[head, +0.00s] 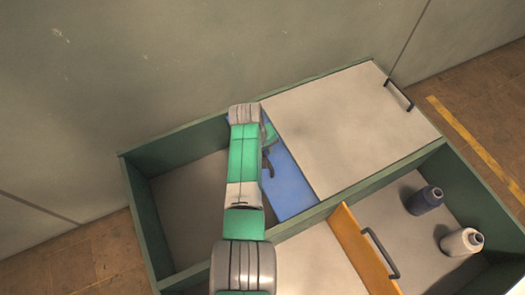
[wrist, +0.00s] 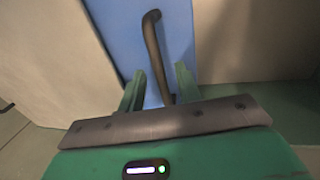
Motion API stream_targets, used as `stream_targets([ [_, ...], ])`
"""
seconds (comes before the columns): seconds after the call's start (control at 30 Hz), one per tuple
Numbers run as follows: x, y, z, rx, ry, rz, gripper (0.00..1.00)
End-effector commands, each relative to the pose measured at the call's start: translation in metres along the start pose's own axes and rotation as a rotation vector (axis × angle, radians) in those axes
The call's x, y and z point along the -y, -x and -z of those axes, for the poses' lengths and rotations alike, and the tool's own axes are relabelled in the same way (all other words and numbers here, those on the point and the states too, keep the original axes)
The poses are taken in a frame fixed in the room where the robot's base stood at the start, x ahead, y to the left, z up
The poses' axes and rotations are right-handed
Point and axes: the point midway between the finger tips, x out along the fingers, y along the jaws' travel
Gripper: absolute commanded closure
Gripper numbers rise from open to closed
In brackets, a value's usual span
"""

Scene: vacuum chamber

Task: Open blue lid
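The blue lid (head: 288,190) is a flat panel in the back row of the green box, partly covered by my arm in the head view. It fills the upper middle of the wrist view (wrist: 195,35). Its dark bar handle (wrist: 153,45) runs down between the two fingers of my gripper (wrist: 160,88). The fingers are apart, with gaps visible on both sides of the handle, so the gripper looks open around its near end. In the head view my arm hides most of the gripper, and contact with the handle cannot be made out.
A grey lid (head: 345,125) with a dark handle (head: 398,96) adjoins the blue lid on the right. The back-left compartment (head: 190,200) is open and looks empty. In front is an orange-edged panel (head: 362,250) with a handle. A dark bottle (head: 426,199) and white bottle (head: 462,242) stand front right.

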Motion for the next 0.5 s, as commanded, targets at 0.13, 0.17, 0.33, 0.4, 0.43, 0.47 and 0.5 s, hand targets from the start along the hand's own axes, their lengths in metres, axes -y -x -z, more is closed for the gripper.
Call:
stream_targets([
  [0.13, -0.001, 0.007, 0.000, 0.000, 0.000, 0.000, 0.66],
  [0.17, -0.001, 0.013, 0.000, -0.001, 0.000, -0.001, 0.66],
  [0.33, -0.002, 0.050, 0.000, -0.001, 0.000, -0.001, 0.66],
  [0.4, -0.001, 0.062, 0.000, -0.002, 0.000, -0.001, 0.66],
  [0.43, -0.001, 0.067, 0.000, -0.002, 0.000, -0.001, 0.66],
  [0.47, -0.001, 0.070, 0.000, -0.001, 0.000, 0.000, 0.66],
  [0.5, -0.001, 0.074, 0.000, -0.001, 0.000, 0.000, 0.66],
])
